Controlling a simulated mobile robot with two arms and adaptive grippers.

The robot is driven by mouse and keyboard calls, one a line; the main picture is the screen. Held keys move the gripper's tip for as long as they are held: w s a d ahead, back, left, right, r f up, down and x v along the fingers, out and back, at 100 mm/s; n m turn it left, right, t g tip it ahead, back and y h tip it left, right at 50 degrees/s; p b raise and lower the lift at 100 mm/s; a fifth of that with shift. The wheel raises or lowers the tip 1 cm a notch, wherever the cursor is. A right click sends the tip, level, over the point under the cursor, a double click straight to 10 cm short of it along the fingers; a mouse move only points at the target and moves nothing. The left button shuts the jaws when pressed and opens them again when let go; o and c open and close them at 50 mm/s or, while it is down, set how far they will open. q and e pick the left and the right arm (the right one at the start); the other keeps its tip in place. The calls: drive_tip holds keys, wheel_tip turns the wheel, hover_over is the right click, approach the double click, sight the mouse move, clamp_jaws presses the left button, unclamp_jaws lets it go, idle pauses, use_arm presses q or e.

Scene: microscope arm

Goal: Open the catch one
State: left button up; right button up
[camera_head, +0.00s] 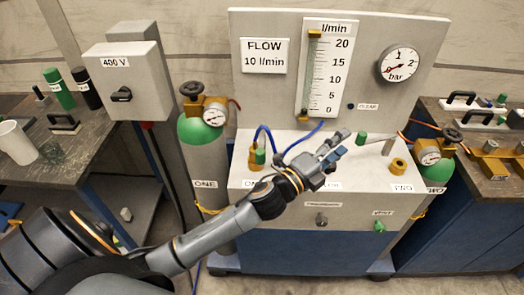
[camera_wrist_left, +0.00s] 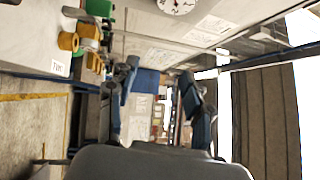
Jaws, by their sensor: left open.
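A label ONE (camera_head: 205,184) is on the green-topped left cylinder (camera_head: 200,132), which has a dark valve wheel and gauge. No part is clearly recognisable as a catch. On the grey console (camera_head: 300,173), a brass fitting with a green top (camera_head: 258,157) stands at the left, joined to a blue hose. A lever with a green end (camera_head: 364,138) and a yellow fitting (camera_head: 398,167) are at the right. My left gripper (camera_head: 338,147) is open and empty above the console's middle, hiding part of its labels. Its spread fingers also show in the wrist view (camera_wrist_left: 160,76). My right gripper is out of view.
A panel with a flow tube (camera_head: 329,75) and gauge (camera_head: 398,64) rises behind the console. A 400 V box (camera_head: 125,80) stands left. A right cylinder with a gauge (camera_head: 430,157) and a side bench (camera_head: 480,150) with several parts flank the console.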

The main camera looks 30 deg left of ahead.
use_arm(q)
drive_tip(key=s+d+r+m+g+h, duration=0.1)
drive_tip(key=d+r+m+g+h, duration=0.3)
drive_tip(key=m, duration=0.4)
drive_tip(key=s+d+r+m+g+h, duration=0.1)
drive_tip(key=d+r+m+h, duration=0.4)
drive_tip(key=m, duration=0.3)
drive_tip(key=m+g+y+p, duration=0.2)
drive_tip(key=m+g+y, duration=1.3)
drive_tip(key=m, duration=1)
hover_over(260, 151)
wheel_tip(260, 151, down, 3)
drive_tip(key=t, duration=0.1)
drive_tip(key=shift+y, duration=0.4)
wheel_tip(260, 151, down, 12)
drive_tip(key=p, duration=0.3)
drive_tip(key=shift+s+f+p, duration=0.1)
drive_tip(key=shift+f+p, duration=0.05)
drive_tip(key=shift+p, duration=0.25)
drive_tip(key=shift+f, duration=0.75)
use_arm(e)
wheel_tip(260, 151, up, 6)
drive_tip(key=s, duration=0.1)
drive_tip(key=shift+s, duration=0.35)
use_arm(q)
clamp_jaws()
